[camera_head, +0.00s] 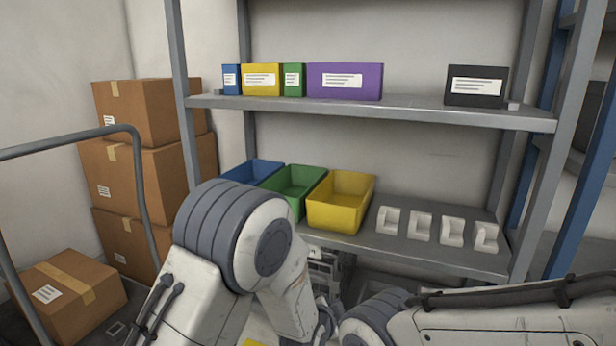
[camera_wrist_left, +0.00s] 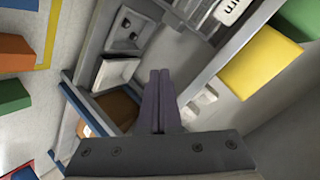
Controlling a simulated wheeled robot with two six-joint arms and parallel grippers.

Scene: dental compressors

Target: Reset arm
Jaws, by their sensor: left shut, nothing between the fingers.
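My left arm comes in from the left in the head view and bends down at the lower middle. Its gripper is hidden there behind the arm links. In the left wrist view my left gripper (camera_wrist_left: 160,75) shows its two dark fingers pressed together, with nothing between them. My right arm lies across the lower right of the head view, and its gripper is not seen.
A metal shelf (camera_head: 420,112) holds coloured boxes and a black box (camera_head: 476,86). The lower shelf (camera_head: 400,250) bears blue, green (camera_head: 293,187) and yellow bins (camera_head: 340,203) and several white holders (camera_head: 422,227). Cardboard boxes (camera_head: 150,170) are stacked left, behind a cart rail (camera_head: 70,143).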

